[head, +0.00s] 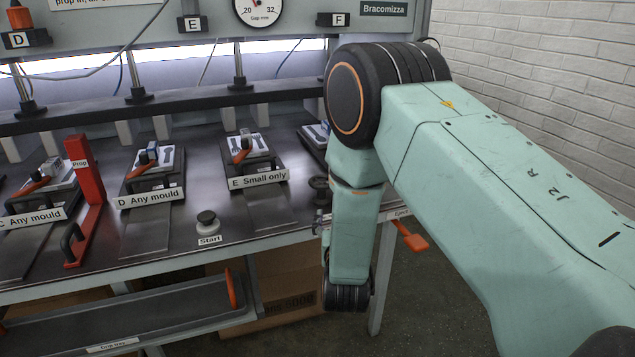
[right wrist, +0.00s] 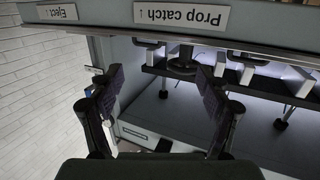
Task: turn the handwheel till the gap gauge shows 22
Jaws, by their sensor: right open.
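The round white gap gauge (head: 258,10) is at the top of the head view, cut off by the frame edge. Its 20 and 32 marks show, but I cannot read a needle value. A dark round knob-like part, possibly the handwheel (head: 319,188), stands at the press's right front, partly hidden by my right arm. A dark round part, perhaps the same wheel, shows upside down in the right wrist view (right wrist: 181,66). My right gripper (right wrist: 155,95) is open and empty, its fingers apart with that part beyond them. My left gripper is not in view.
Mould stations labelled C, D and E (head: 258,180) stand on the metal bench. A red prop (head: 86,185) stands between C and D. A Start button (head: 206,219) is at the front edge. An orange lever (head: 410,236) sticks out right of my forearm.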

